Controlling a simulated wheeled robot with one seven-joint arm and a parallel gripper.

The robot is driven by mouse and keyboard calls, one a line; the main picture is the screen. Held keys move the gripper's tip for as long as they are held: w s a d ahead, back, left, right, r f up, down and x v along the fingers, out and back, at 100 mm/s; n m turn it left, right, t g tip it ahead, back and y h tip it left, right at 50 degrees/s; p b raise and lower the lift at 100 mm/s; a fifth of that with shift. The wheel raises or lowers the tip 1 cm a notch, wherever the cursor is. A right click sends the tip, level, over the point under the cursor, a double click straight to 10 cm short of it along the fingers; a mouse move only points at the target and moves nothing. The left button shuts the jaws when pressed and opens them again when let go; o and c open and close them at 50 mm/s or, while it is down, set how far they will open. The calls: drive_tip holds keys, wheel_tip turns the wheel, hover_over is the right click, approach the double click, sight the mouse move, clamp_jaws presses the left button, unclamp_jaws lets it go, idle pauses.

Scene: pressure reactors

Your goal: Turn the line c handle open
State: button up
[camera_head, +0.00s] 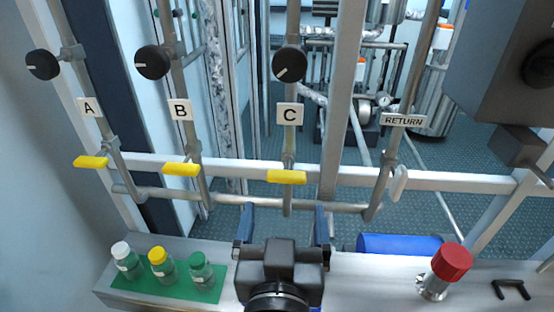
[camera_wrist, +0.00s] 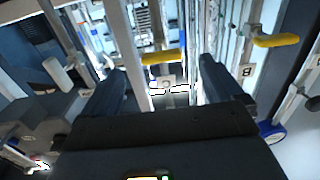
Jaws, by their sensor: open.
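The line C handle (camera_head: 287,177) is a yellow lever lying crosswise on the vertical pipe below the C label (camera_head: 290,113) in the head view. My gripper (camera_head: 284,210) is open and empty, its two fingers pointing toward line C from below and in front. In the head view its fingertips show lower than the handle, one on each side of the pipe. In the wrist view, the yellow C handle (camera_wrist: 163,57) and an upside-down C label show between the open fingers (camera_wrist: 160,70). No contact shows.
Yellow handles sit on line A (camera_head: 91,162) and line B (camera_head: 181,169), and a white one (camera_head: 400,183) on the return pipe. Black knobs are above.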

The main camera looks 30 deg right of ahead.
sight(286, 181)
drive_tip(key=shift+w+d+r+m+h, duration=0.3)
drive_tip(key=shift+w+r+m, duration=0.1)
drive_tip(key=shift+w+r, duration=0.2)
drive_tip(key=p+x, duration=0.2)
drive_tip(key=x, duration=0.4)
drive_tip(key=shift+f, duration=0.1)
drive_tip(key=shift+w+d+f, duration=0.1)
drive_tip(key=shift+w+d, duration=0.25)
drive_tip(key=shift+w, duration=0.1)
drive_tip(key=shift+c, duration=0.3)
drive_tip(key=c, duration=1)
